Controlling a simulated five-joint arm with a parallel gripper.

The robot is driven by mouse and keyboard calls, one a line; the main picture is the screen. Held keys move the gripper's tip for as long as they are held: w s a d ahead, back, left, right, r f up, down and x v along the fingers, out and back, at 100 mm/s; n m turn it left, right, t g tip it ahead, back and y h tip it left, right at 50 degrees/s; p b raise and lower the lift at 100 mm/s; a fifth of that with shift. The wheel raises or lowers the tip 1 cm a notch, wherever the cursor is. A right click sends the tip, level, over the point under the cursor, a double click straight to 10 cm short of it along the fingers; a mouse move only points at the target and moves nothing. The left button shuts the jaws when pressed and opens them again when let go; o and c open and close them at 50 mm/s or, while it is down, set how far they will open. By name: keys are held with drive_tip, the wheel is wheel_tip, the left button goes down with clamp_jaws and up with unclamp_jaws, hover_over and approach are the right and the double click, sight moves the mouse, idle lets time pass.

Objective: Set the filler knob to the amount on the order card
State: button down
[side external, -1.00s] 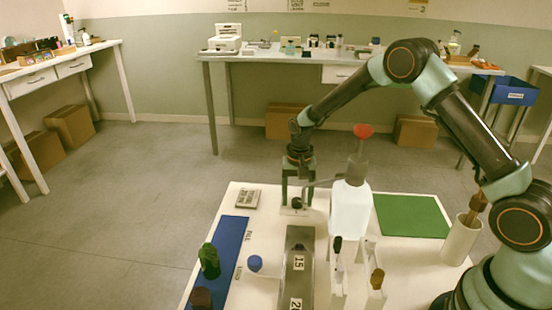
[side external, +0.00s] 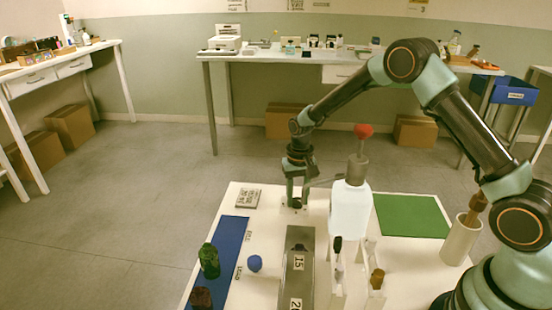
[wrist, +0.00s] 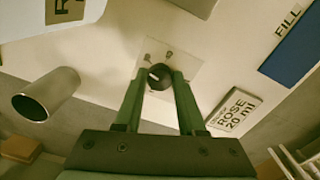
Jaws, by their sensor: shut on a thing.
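The filler knob (wrist: 158,76) is small, round and black with a pale mark on top. It sits on a pale plate (wrist: 190,80) with small markings too blurred to read. My gripper (wrist: 157,82) is shut on the knob, one green finger on each side. In the side external view my gripper (side external: 295,203) points down at the table's far edge, and the knob is mostly hidden. The order card (wrist: 235,110) reads "ROSE 20 ml" and lies to the right of the knob in the wrist view; it also shows in the side external view (side external: 247,198).
A white filler bottle (side external: 349,212) with a red top (side external: 363,130) stands right of my gripper. A metal strip (side external: 300,240) with number labels lies in front. A blue mat (side external: 226,262) holds bottles on the left; a green mat (side external: 410,215) is bare.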

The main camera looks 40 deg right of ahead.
sight(298, 201)
drive_tip(key=n, duration=0.4)
drive_tip(key=shift+n, duration=0.3)
drive_tip(key=n, duration=0.4)
drive_tip(key=shift+w+d, duration=0.1)
drive_tip(key=shift+r+n, duration=0.1)
drive_tip(key=shift+n, duration=0.2)
drive_tip(key=c, duration=0.5)
unclamp_jaws()
wheel_tip(298, 201, up, 12)
drive_tip(key=shift+r, duration=0.1)
